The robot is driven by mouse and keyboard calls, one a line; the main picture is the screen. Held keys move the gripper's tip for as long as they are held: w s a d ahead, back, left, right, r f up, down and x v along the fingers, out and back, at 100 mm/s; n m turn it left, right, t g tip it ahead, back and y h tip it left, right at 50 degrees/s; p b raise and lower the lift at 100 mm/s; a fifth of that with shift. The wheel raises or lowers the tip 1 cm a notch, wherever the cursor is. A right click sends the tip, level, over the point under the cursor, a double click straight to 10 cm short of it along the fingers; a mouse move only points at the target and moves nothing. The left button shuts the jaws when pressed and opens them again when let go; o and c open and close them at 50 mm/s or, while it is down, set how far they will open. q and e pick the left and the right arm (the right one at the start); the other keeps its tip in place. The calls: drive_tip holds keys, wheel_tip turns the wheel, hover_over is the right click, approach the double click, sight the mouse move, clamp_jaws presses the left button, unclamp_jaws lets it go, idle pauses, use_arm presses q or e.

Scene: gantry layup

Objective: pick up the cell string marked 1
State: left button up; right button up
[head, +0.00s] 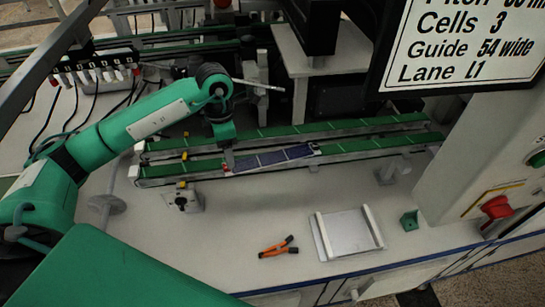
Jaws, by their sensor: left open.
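A dark blue cell string (272,157) lies along the near lane of the green two-lane conveyor (375,144). My right gripper is not in view.
A sign (465,40) reads Cells 3, Guide 54 wide, Lane L1. On the pale bench lie orange-handled pliers (278,247), a white tray (347,233) and a green block (409,221).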

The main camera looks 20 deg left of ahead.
use_arm(q)
wheel_tip(320, 180, down, 4)
drive_tip(key=shift+s+d, duration=0.15)
drive_tip(key=c, duration=0.7)
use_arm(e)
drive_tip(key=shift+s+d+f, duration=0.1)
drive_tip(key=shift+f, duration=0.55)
